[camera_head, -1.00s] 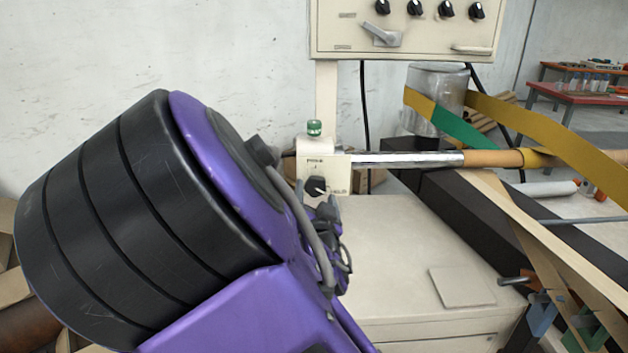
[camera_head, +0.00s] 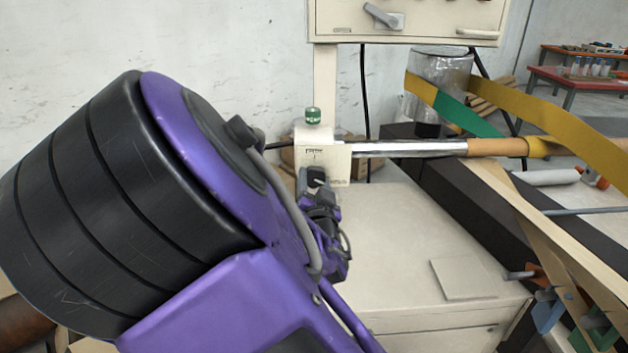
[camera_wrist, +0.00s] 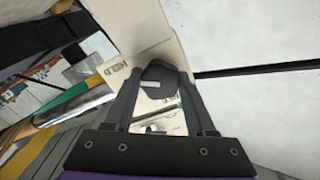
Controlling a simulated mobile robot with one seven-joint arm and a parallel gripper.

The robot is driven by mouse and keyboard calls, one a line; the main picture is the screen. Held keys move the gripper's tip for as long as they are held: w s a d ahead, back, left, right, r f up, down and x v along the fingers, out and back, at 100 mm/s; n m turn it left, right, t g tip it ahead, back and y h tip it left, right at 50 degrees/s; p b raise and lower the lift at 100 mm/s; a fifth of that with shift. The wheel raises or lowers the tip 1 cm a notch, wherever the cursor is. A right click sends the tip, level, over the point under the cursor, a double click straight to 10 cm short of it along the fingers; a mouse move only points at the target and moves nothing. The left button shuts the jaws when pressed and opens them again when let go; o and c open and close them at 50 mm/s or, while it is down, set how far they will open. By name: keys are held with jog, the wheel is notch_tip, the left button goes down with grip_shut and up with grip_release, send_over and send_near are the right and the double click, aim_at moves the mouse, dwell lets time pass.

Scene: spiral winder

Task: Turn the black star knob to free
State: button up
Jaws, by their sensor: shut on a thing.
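The black star knob (camera_head: 316,177) is on the front of a cream block (camera_head: 338,167) at the left end of a chrome shaft. In the wrist view the knob (camera_wrist: 158,78) sits between the two dark fingers of my gripper (camera_wrist: 157,84), which is shut on it. A white mark on the knob points toward the left of that view, where the plate reads "HELD" (camera_wrist: 118,75). Another label lower on the plate is too small to read. In the head view my gripper (camera_head: 315,190) reaches the knob from below, and my purple wrist partly hides it.
A green-topped knob (camera_head: 313,116) stands on the block. The chrome shaft (camera_head: 410,149) runs right into a brown tube (camera_head: 495,147). A control box (camera_head: 430,15) hangs above. A cream cabinet top (camera_head: 400,240) is below, mostly clear. Yellow and green bands cross at the right.

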grip_shut()
jog(key=shift+n, duration=0.3)
jog(key=n+p, duration=0.1)
jog(key=n, duration=0.3)
jog(key=shift+d+r+n+p, duration=0.1)
jog(key=shift+n+p, duration=0.2)
jog(key=shift+p, duration=0.1)
jog(key=n+p, duration=0.1)
jog(key=n, duration=0.4)
jog(key=shift+p, duration=0.4)
jog(key=n+p, duration=0.2)
jog(key=n, duration=0.4)
jog(key=shift+d+r+n, duration=0.1)
jog(key=shift+n, duration=0.3)
jog(key=n+p, duration=0.1)
jog(key=n, duration=0.5)
jog(key=shift+p, duration=0.3)
